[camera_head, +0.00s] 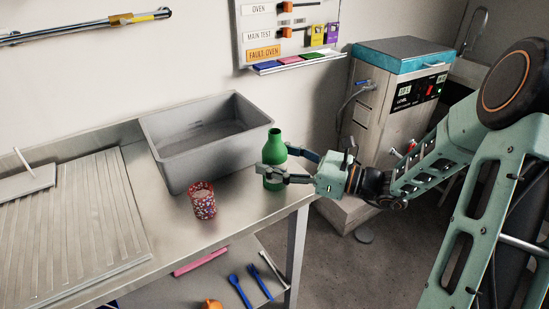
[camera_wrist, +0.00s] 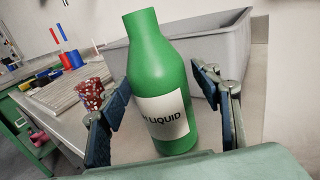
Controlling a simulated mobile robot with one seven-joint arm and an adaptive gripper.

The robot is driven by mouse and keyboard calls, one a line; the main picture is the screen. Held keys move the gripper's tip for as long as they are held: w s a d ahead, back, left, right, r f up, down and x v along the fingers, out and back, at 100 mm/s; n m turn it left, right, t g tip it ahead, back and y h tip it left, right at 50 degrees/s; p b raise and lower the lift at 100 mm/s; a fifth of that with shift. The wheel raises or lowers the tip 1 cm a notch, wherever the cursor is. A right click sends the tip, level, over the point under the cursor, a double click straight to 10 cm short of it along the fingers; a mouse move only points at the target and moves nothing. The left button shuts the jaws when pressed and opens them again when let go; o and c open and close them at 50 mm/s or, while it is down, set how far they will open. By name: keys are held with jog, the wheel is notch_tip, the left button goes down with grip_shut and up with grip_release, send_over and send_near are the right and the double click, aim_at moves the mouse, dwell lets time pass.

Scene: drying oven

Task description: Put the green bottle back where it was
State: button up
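The green bottle (camera_head: 274,160) stands upright on the metal table near its right edge, in front of the grey basin. In the wrist view the bottle (camera_wrist: 158,70) fills the middle, with a white label that reads in part "LIQUID". My gripper (camera_head: 278,164) reaches in from the right at the bottle's height. In the wrist view its two fingers (camera_wrist: 160,85) are spread, one on each side of the bottle. I see gaps beside the bottle along much of the fingers; whether a fingertip touches it is hard to tell.
The grey basin (camera_head: 206,137) stands behind the bottle. A red speckled cup (camera_head: 203,201) stands left of the bottle, near the table's front edge. A ribbed drainboard (camera_head: 75,215) lies at left. A lower shelf (camera_head: 220,270) holds blue utensils. A machine with a teal lid (camera_head: 398,95) stands behind my arm.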

jog(key=shift+r, duration=0.1)
jog(key=shift+d+r, duration=0.1)
jog(key=shift+d, duration=0.1)
jog(key=p+v, duration=0.2)
jog(key=v, duration=0.9)
jog(key=shift+s+d, duration=0.2)
jog(key=shift+d, duration=0.1)
jog(key=shift+a, duration=0.1)
